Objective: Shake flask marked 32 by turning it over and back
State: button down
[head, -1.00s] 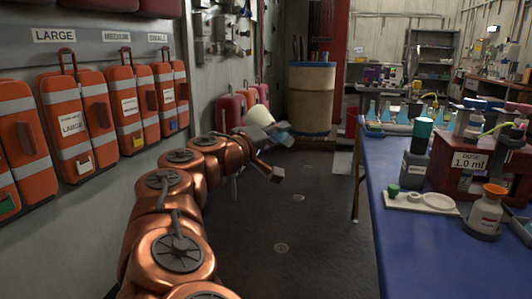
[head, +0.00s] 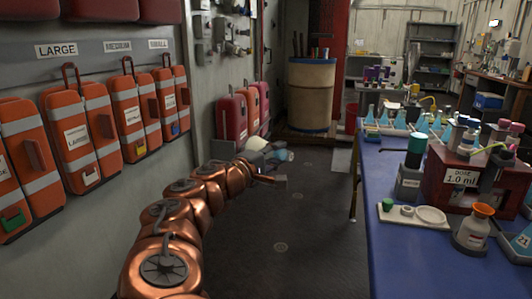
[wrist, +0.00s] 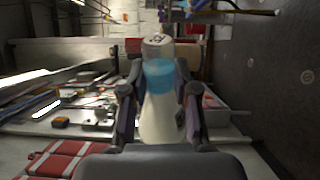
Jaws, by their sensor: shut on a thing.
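My gripper (wrist: 158,88) is shut on a pale flask (wrist: 162,115), with one finger on each side of it. The flask has a blue band and a whitish-grey top at the far end. No number is readable on it. In the head view my gripper (head: 275,170) is at the end of my copper arm, out over the floor left of the blue bench. The flask's bluish part (head: 284,156) shows small there, lying nearly sideways. The rest of it is partly hidden by the gripper.
The blue bench (head: 405,265) on the right carries several blue flasks (head: 398,119), a dark red dosing station (head: 446,195), an orange-capped bottle (head: 474,229) and a white tray (head: 392,218). Orange cases (head: 70,135) hang on the left wall. A barrel (head: 312,95) stands behind. The floor between is clear.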

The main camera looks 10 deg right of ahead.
jog(key=shift+n+p, duration=0.5)
jog(key=shift+n, duration=0.3)
jog(key=n+p, duration=0.3)
jog(key=p, duration=0.2)
jog(key=shift+r+n, duration=0.35)
jog(key=shift+n, duration=0.05)
jog(key=n+p, duration=0.2)
jog(key=p, duration=0.2)
jog(key=shift+f+n, duration=0.1)
jog(key=shift+n, duration=0.3)
jog(key=shift+f+n, duration=0.15)
jog(key=shift+n, duration=0.15)
jog(key=shift+f, duration=0.1)
